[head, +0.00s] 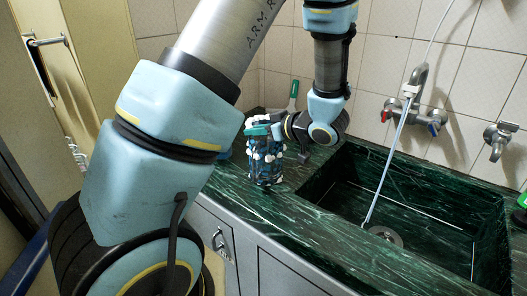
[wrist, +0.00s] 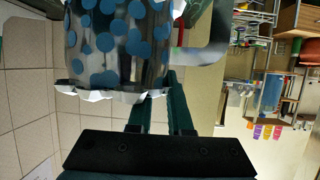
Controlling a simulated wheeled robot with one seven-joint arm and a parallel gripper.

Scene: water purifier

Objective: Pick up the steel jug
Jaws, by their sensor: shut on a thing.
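The steel jug (head: 265,162) is shiny metal with blue dots and stands upright at the counter's front edge, left of the sink. I cannot tell whether its base touches the counter. My gripper (head: 258,128) is at the top of the jug, shut on it. In the wrist view the jug (wrist: 112,45) fills the upper left, its wavy rim towards my gripper (wrist: 172,85). A grey handle-like loop (wrist: 218,45) shows to the right of the fingers. The exact contact of the fingertips is partly hidden.
The dark green marble counter (head: 290,208) holds a sunken sink (head: 415,215) on the right. Wall taps (head: 413,108) with a thin hose hang above it. A green-handled item (head: 293,92) stands at the back. Shelves with goods (wrist: 265,85) show in the wrist view.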

